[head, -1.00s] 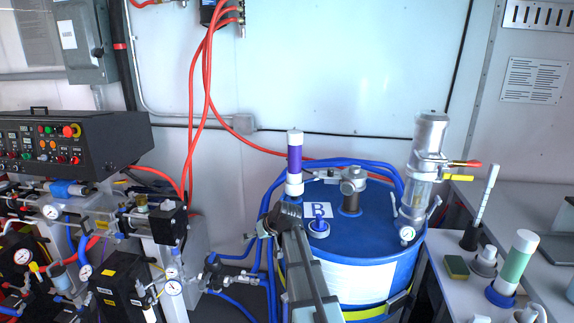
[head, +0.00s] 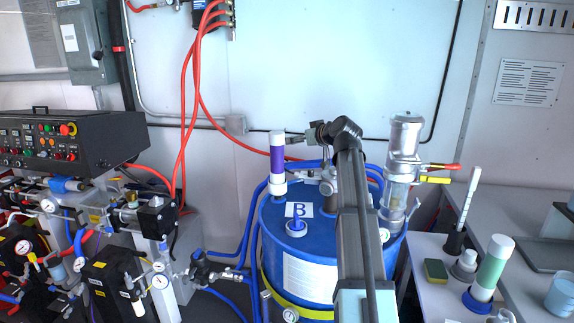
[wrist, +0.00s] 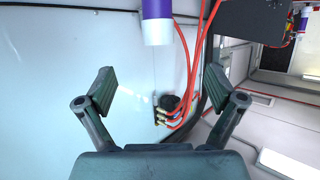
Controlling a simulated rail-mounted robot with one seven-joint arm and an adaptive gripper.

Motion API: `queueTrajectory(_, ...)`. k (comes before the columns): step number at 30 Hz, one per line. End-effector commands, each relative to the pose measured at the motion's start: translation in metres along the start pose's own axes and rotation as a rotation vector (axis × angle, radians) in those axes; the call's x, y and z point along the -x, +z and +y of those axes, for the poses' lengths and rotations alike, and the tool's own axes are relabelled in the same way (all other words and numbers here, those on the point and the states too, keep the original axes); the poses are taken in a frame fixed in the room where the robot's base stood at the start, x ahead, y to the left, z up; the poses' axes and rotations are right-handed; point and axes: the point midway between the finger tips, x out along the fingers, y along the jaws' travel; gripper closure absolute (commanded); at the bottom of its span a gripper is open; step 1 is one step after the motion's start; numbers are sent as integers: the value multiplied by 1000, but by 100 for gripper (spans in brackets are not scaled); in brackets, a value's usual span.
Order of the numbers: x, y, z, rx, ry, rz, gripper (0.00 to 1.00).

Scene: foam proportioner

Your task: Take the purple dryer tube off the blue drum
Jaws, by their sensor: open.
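The purple dryer tube (head: 277,153), with white ends, stands upright at the left rear of the blue drum's top (head: 262,228). My gripper (head: 294,139) is at the upper right of the tube, pointing left toward it in the head view; contact cannot be told there. In the wrist view my gripper (wrist: 160,80) is open, with nothing between its fingers. The tube (wrist: 157,10) enters that view from the top edge, roughly centred between the fingers and beyond their tips.
Red hoses (head: 187,100) hang behind and left of the tube. A metal fitting (head: 328,178) and a clear-bodied metal cylinder (head: 402,165) stand on the drum. My arm hides part of the drum top. A green tube (head: 490,268) stands on the right bench.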

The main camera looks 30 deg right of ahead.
Motion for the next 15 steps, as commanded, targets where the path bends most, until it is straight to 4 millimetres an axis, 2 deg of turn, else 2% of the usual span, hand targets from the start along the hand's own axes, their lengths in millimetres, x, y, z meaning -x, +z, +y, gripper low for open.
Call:
queueTrajectory(5,-15,-8,2,4,1,7,7)
queueTrajectory(15,-82,-9,3,3,0,6,7)
